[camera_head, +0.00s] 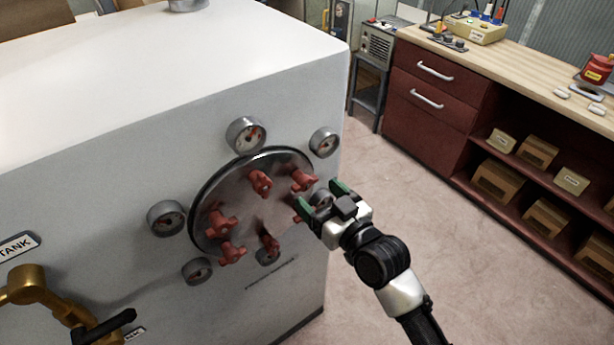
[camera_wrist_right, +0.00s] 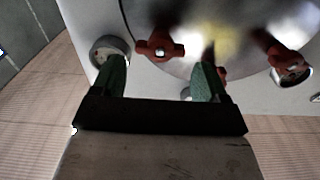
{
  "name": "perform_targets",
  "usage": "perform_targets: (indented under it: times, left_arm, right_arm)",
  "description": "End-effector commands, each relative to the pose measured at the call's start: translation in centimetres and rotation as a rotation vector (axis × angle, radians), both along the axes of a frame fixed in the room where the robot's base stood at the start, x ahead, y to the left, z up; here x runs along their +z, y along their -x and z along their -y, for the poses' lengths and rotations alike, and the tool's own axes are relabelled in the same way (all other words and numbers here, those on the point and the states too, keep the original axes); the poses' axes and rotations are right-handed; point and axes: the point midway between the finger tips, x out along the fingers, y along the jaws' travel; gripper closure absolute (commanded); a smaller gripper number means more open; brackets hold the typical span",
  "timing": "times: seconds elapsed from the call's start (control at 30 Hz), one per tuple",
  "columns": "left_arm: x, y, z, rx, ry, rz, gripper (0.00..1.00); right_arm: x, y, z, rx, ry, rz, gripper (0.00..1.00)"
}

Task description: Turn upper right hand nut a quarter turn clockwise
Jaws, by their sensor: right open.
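A round metal hatch cover (camera_head: 240,205) on the front of the white tank carries several red nuts around its rim. The upper right nut (camera_head: 303,180) sits just left of my right gripper (camera_head: 324,200) in the head view. In the right wrist view, a red nut (camera_wrist_right: 160,47) shows beyond the gap between the open fingers (camera_wrist_right: 160,78), with nothing held. I cannot tell for sure which nut this is. My left gripper is not in view.
Several round gauges (camera_head: 246,135) surround the cover, one (camera_head: 324,142) near the upper right nut. A brass valve (camera_head: 32,286) with a black handle stands out at lower left. A red bench (camera_head: 430,95) with boxes is at right. Open floor (camera_head: 420,190) lies between.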

Motion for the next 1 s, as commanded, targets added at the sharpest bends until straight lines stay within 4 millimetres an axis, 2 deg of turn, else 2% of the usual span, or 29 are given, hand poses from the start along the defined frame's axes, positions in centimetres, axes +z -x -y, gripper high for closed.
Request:
perform_targets:
  times: [0.1,0.3,0.67,0.7,0.9,1.0]
  left_arm:
    - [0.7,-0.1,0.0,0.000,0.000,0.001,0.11]
    - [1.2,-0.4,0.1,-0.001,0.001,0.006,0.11]
    - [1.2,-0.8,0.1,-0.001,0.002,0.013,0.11]
    - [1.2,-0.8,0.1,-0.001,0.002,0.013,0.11]
    - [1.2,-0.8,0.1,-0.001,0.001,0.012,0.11]
    - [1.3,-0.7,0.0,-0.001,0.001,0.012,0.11]
  right_arm:
    - [0.3,-1.9,-1.4,0.000,-0.003,0.000,0.26]
    - [0.1,-3.9,-2.8,-0.001,-0.001,0.001,0.26]
    - [0.0,-4.4,-3.2,-0.001,0.000,0.000,0.26]
    - [0.0,-4.4,-3.2,-0.001,0.000,0.000,0.27]
    - [0.0,-4.4,-3.1,-0.001,0.000,0.000,0.58]
    - [0.0,-4.4,-3.1,-0.001,-0.001,-0.001,0.60]
